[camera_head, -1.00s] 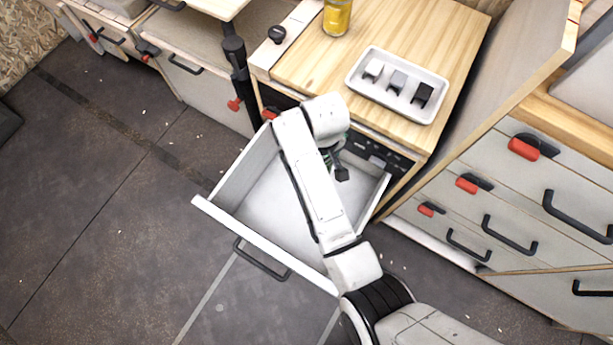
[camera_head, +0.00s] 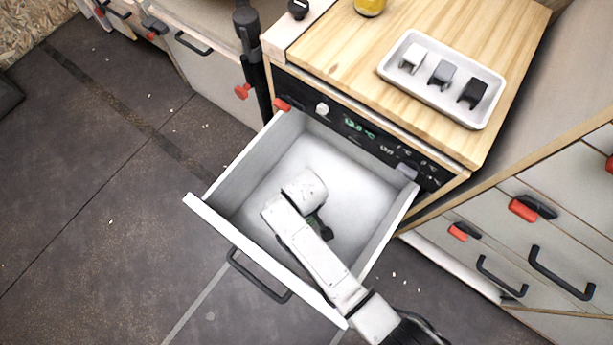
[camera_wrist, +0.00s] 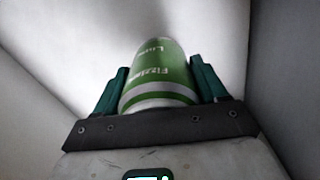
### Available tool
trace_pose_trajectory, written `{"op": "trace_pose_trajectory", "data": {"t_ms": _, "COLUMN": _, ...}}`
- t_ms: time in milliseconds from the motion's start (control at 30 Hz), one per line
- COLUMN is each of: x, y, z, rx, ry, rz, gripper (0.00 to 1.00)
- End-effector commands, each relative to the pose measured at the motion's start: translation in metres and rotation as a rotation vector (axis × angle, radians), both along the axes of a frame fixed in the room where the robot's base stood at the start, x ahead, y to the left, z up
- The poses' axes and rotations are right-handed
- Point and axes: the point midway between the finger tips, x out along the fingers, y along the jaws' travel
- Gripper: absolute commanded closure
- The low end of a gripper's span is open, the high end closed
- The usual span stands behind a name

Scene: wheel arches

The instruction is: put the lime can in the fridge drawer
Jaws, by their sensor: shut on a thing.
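The lime can (camera_wrist: 160,75), green with white lettering and a pale band, shows in the wrist view between the two green-padded fingers. My gripper (camera_wrist: 160,85) is shut on it. The open fridge drawer (camera_head: 245,255), white inside, is pulled out below the wooden counter. In the head view my gripper (camera_head: 322,228) is over the drawer's interior, mostly hidden by my own arm. The can is hidden there. White drawer walls surround the can in the wrist view; I cannot tell whether it touches the drawer floor.
On the wooden top (camera_head: 400,45) stand a yellow can (camera_head: 370,5) and a white tray (camera_head: 430,88) with several small blocks. A control panel (camera_head: 365,135) lies behind the drawer. Drawers with black handles (camera_head: 560,280) stand right. The floor at left is clear.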

Motion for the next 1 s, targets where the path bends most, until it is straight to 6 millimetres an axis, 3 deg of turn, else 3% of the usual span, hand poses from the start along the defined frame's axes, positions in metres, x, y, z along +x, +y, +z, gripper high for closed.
{"op": "trace_pose_trajectory", "data": {"t_ms": 267, "x": 0.000, "y": 0.000, "z": -0.035, "rx": -0.001, "ry": 0.001, "rz": 0.000, "gripper": 0.74}}
{"op": "trace_pose_trajectory", "data": {"t_ms": 667, "x": 0.001, "y": 0.000, "z": -0.039, "rx": -0.001, "ry": -0.001, "rz": 0.000, "gripper": 0.74}}
{"op": "trace_pose_trajectory", "data": {"t_ms": 700, "x": 0.000, "y": 0.000, "z": -0.039, "rx": -0.001, "ry": 0.001, "rz": 0.000, "gripper": 0.28}}
{"op": "trace_pose_trajectory", "data": {"t_ms": 933, "x": 0.000, "y": 0.000, "z": -0.039, "rx": -0.001, "ry": 0.001, "rz": 0.000, "gripper": 0.06}}
{"op": "trace_pose_trajectory", "data": {"t_ms": 1000, "x": 0.000, "y": 0.000, "z": -0.039, "rx": -0.001, "ry": 0.001, "rz": 0.000, "gripper": 0.04}}
